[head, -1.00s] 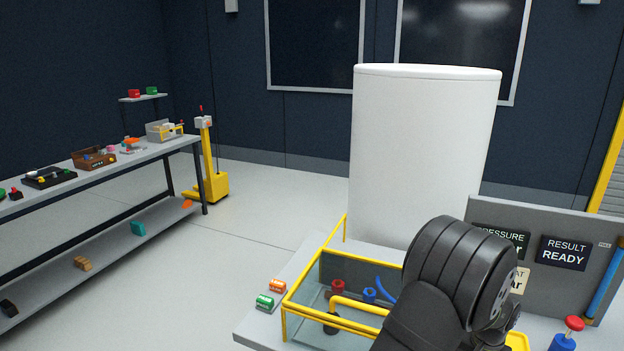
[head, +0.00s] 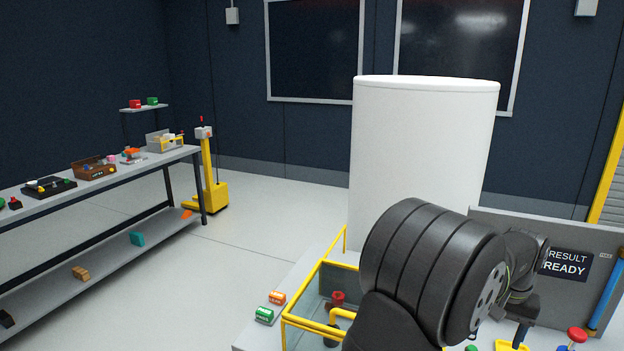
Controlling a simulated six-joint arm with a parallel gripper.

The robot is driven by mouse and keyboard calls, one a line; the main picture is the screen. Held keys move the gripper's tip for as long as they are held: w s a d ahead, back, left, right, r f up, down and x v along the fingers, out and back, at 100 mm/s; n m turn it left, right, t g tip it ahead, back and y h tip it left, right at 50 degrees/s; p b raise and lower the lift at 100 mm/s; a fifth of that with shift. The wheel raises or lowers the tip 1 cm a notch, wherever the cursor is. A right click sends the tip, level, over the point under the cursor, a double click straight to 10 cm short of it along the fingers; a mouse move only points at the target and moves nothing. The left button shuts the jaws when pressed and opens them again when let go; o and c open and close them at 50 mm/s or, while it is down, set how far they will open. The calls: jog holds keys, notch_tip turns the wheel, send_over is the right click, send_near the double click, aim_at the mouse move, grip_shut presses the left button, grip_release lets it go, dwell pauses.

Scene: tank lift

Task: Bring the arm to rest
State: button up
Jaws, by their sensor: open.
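My arm (head: 425,270) fills the lower right of the head view, its thick black joint in front of the tank stand. My gripper (head: 522,325) shows only in part, below the wrist at the right, over the bench in front of the grey panel. Its jaws are open; I see nothing held, though the fingertips are hard to make out. A large white cylinder (head: 425,150) stands upright behind the arm. A yellow-framed glass tank (head: 310,328) sits in front of it, partly hidden by my arm, with a red valve (head: 337,298) inside.
The grey panel (head: 590,240) has a display (head: 565,263) reading RESULT READY.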

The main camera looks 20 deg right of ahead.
jog(key=m, duration=1.1)
jog(key=shift+w+d+f, duration=0.1)
jog(key=shift+d, duration=0.05)
dwell(2.6)
